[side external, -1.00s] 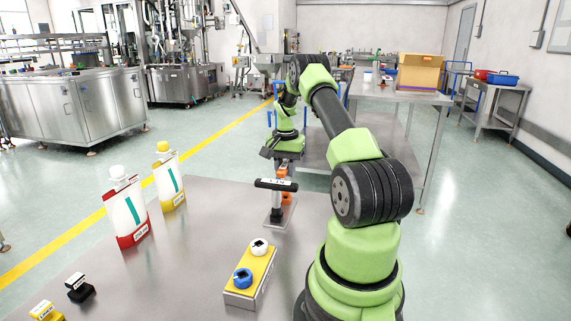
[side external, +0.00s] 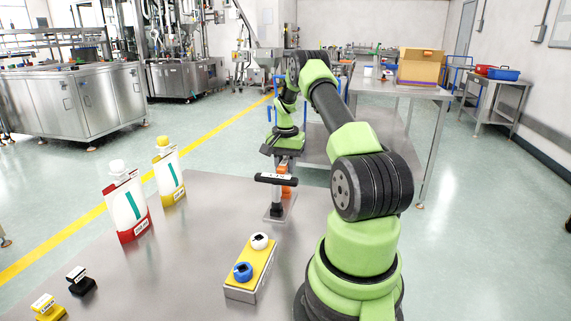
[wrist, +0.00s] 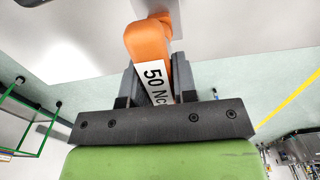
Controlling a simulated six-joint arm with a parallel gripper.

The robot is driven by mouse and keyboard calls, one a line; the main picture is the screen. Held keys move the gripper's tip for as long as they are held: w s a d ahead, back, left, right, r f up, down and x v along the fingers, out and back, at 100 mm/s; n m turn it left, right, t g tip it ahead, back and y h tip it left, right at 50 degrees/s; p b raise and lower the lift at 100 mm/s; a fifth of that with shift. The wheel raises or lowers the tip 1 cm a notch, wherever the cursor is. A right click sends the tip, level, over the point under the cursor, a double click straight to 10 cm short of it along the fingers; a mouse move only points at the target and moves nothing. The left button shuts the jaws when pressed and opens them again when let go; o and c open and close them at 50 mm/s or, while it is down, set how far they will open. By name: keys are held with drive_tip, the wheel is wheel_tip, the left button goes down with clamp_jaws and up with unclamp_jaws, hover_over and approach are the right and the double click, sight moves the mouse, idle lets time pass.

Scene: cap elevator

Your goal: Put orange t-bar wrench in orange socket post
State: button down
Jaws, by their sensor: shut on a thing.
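My gripper (side external: 284,152) is at the far end of the table, behind a black-handled t-bar wrench (side external: 276,180). In the wrist view its jaws (wrist: 154,86) are closed on the orange t-bar wrench (wrist: 148,42), whose white label reads "50 N" and is partly covered. In the side view, orange (side external: 286,190) shows just behind the black-handled wrench; I cannot tell how much is wrench and how much is socket post. The lower end of the orange wrench is hidden, so I cannot tell whether it sits in the orange socket post.
The black-handled wrench stands upright on a small metal base plate (side external: 283,214). A yellow-topped block (side external: 256,262) with white and blue knobs is nearer the camera. Red (side external: 128,208) and yellow (side external: 169,172) bottles and two small stamp-like blocks stand left. The table middle is clear.

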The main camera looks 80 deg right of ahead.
drive_tip(key=shift+f, duration=0.15)
drive_tip(key=c, duration=0.8)
unclamp_jaws()
wheel_tip(320, 180, up, 10)
drive_tip(key=shift+a, duration=0.1)
